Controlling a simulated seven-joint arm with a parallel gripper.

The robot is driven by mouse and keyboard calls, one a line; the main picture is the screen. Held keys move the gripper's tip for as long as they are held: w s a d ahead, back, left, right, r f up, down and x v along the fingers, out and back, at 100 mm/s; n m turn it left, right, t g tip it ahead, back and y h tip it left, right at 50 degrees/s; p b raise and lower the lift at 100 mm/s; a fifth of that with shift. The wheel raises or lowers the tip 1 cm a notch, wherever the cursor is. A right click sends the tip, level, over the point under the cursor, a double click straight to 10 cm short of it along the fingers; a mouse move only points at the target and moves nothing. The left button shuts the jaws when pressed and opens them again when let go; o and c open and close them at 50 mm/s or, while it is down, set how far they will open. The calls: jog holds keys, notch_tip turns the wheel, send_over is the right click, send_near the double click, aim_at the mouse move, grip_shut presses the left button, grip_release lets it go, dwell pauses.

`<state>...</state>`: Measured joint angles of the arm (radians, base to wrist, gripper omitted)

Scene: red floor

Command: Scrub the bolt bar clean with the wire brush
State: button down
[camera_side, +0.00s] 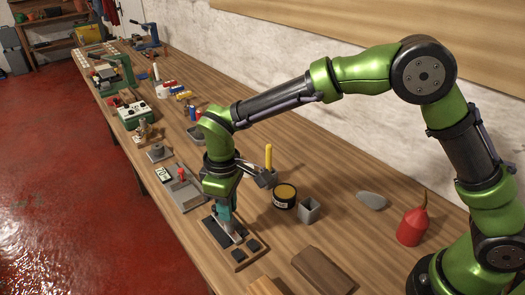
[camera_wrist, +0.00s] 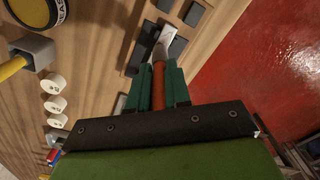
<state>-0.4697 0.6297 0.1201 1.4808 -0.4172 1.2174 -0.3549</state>
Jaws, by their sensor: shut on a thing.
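My gripper (camera_side: 224,212) points down over a wooden board (camera_side: 240,264) with dark pads (camera_side: 252,246). In the wrist view, the teal fingers of my gripper (camera_wrist: 158,88) are shut on an orange-brown handle (camera_wrist: 158,76), which I take to be the wire brush. Its bristles cannot be made out. A pale metal piece (camera_wrist: 165,38) shows just past the handle, between the dark pads (camera_wrist: 177,48); it also shows below the fingers in the side view (camera_side: 237,233). I cannot tell whether this is the bolt bar or the brush head, nor whether they touch.
A yellow handle (camera_side: 268,157) stands in a grey holder close to my wrist. A round tin (camera_side: 285,197), an empty-looking grey cup (camera_side: 308,212) and a red oil can (camera_side: 411,227) stand right of the board. Brown wooden blocks (camera_side: 323,270) lie in front. Several tools line the bench's far left.

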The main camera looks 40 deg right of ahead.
jog(key=shift+w, duration=0.1)
jog(key=shift+w, duration=0.8)
jog(key=shift+f, duration=0.1)
jog(key=shift+w, duration=0.85)
jog(key=shift+s, duration=0.15)
jog(key=shift+s, duration=0.75)
jog(key=shift+s, duration=0.1)
jog(key=shift+s, duration=0.65)
